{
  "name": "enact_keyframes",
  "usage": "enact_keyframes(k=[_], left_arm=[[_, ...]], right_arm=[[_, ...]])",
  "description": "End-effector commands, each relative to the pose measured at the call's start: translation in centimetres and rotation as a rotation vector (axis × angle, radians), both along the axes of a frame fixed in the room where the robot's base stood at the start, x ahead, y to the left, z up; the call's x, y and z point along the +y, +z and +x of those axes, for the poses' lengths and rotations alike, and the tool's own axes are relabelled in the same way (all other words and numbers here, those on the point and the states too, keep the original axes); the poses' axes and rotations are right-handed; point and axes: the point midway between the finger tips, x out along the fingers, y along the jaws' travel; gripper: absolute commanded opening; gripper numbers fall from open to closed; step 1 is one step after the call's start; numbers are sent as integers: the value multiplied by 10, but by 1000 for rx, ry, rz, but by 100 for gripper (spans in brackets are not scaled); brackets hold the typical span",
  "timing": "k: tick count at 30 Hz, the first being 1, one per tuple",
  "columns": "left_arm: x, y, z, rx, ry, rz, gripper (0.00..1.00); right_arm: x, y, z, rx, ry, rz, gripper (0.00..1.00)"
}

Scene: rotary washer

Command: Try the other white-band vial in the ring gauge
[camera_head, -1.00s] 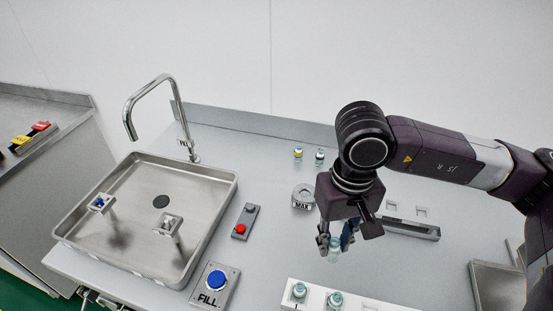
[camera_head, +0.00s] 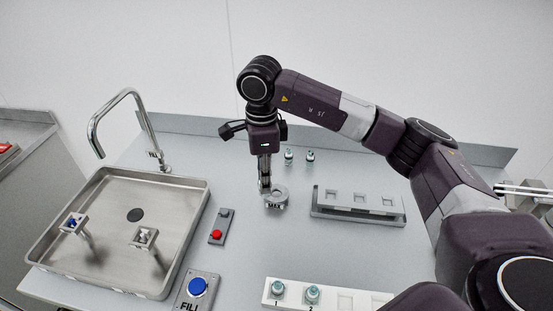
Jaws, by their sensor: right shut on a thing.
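My right gripper (camera_head: 265,184) points down just behind and left of the ring gauge (camera_head: 277,200), a grey ring marked MAX. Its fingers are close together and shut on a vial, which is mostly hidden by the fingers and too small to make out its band. I cannot tell whether the vial touches the ring. Two small vials stand on the table behind, a left one (camera_head: 289,156) and a right one (camera_head: 310,157). Two more vials, one at place 1 (camera_head: 278,289) and one at place 2 (camera_head: 313,294), stand in the front white rack (camera_head: 345,299). My left gripper is out of view.
A steel sink tray (camera_head: 110,262) with a tap (camera_head: 128,95) fills the left. A red-button box (camera_head: 217,232) and a blue FILL button (camera_head: 197,287) lie between it and the gauge. A grey holder with square openings (camera_head: 358,203) stands right of the gauge.

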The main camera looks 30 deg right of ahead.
Motion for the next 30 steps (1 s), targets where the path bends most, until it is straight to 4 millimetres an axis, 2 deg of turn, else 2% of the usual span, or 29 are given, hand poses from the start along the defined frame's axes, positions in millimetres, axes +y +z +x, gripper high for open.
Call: enact_keyframes(k=[9, 18, 24, 30], left_arm=[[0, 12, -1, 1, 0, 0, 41], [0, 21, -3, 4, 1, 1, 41], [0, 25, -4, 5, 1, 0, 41], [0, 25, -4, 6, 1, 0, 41]], right_arm=[[-25, -5, 35, 2, -657, 0, 9], [-50, -18, 56, 2, -1245, -2, 9], [-62, -26, 62, 1, -1513, -2, 9], [-67, -30, 64, -1, -1618, -2, 9]])
